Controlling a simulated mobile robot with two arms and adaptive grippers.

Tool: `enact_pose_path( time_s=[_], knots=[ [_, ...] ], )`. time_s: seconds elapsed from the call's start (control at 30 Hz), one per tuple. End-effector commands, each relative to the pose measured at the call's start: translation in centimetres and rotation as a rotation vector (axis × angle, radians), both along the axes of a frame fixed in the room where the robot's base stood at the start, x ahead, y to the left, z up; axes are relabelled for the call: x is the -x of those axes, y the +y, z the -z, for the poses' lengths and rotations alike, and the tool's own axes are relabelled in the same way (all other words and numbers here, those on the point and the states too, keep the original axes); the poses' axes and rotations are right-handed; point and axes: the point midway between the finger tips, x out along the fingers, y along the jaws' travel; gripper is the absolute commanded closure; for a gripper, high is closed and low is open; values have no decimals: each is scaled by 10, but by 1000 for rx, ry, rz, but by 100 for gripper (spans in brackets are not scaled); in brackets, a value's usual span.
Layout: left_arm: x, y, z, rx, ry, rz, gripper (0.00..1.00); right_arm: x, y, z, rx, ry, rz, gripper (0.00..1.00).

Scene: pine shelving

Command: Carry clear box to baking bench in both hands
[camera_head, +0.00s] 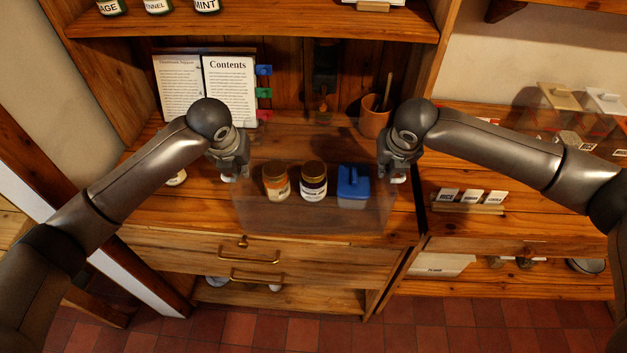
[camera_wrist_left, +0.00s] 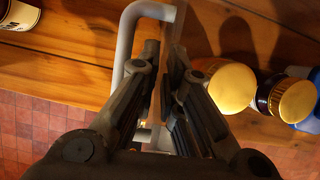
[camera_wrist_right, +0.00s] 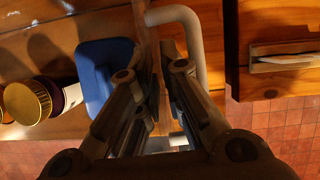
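The clear box (camera_head: 265,218) is a see-through open container at the front of the pine bench (camera_head: 150,208). It holds two gold-lidded jars (camera_head: 275,182) (camera_head: 314,180) and a blue container (camera_head: 353,186). My left gripper (camera_head: 235,172) is at its left end, fingers closed in beside the grey handle (camera_wrist_left: 130,35), which also shows in the left wrist view. My right gripper (camera_head: 396,172) is likewise at the right end, by the other grey handle (camera_wrist_right: 190,25). The fingers look closed on the box's ends, though contact is partly hidden. I cannot tell whether the box is lifted.
An open book (camera_head: 229,85) with coloured tabs and a brown pot (camera_head: 374,118) stand behind the box. Drawers with brass handles (camera_head: 250,259) lie below. At the right is a lower shelf with small labelled cards (camera_head: 470,196) and another clear case (camera_head: 575,112). Red floor tiles (camera_head: 240,330) show in front.

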Motion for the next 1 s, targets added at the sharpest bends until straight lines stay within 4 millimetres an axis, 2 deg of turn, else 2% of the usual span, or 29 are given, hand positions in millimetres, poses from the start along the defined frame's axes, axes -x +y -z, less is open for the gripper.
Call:
enact_pose_path(
  time_s=[0.17,0.27,1.0],
  knots=[
    [0,0,0,0,0,0,92,0,0,0,0,0,0,92],
    [0,0,0,0,0,0,100,0,0,0,0,0,0,100],
    [-1,0,-7,1,-5,-1,100,-1,0,-7,-1,-4,1,100]
  ],
)
